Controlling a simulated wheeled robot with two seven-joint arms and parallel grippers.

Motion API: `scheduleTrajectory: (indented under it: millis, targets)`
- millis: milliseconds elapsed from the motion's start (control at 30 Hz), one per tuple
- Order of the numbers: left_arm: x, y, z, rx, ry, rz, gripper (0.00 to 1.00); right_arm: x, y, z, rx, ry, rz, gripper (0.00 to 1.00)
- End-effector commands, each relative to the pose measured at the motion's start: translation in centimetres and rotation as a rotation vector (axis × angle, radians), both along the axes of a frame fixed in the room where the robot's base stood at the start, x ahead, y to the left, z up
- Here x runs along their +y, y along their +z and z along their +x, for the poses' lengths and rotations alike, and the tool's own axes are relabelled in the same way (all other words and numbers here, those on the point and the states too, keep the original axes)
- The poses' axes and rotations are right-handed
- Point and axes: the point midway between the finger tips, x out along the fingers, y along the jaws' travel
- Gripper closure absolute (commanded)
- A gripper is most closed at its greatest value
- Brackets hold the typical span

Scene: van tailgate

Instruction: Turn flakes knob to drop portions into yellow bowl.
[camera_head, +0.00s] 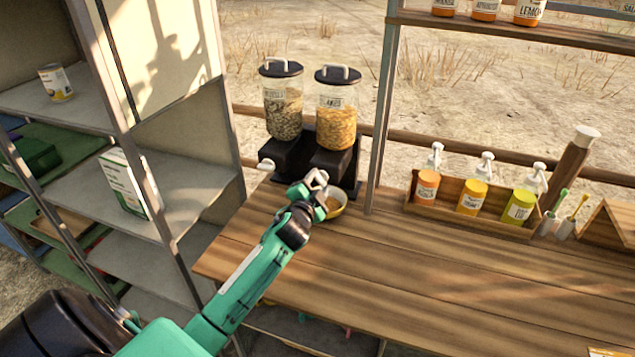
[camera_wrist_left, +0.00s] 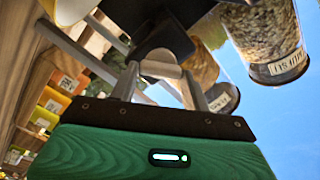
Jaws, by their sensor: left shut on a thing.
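The flakes dispenser (camera_head: 336,118) is a clear canister of orange-yellow flakes with a black lid, on a black base. It also shows upside down in the left wrist view (camera_wrist_left: 203,70). My left gripper (camera_head: 318,180) is in front of this base, and in the left wrist view its two fingers (camera_wrist_left: 163,85) close around the pale knob (camera_wrist_left: 160,66). The yellow bowl (camera_head: 341,208) sits on the wooden counter just below and right of the gripper, partly hidden by it. Some brownish content shows in the bowl. My right gripper is not in view.
A muesli dispenser (camera_head: 283,108) stands left of the flakes, with its own pale knob (camera_head: 265,164). A metal post (camera_head: 381,130) rises close right of the bowl. A wooden rack (camera_head: 455,214) holds pump bottles. The counter (camera_head: 450,280) in front is clear.

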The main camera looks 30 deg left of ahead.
Motion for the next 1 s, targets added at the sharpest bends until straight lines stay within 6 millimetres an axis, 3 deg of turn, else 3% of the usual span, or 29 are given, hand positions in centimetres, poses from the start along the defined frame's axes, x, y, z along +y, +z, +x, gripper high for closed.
scheduleTrajectory:
  millis: [500, 1000]
  targets:
    - [-0.1, 0.0, 0.0, 0.102, -0.001, 0.434, 0.76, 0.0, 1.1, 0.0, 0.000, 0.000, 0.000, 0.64]
    - [-0.1, -0.3, 0.0, 0.146, 0.000, 0.608, 0.76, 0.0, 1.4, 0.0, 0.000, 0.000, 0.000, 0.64]
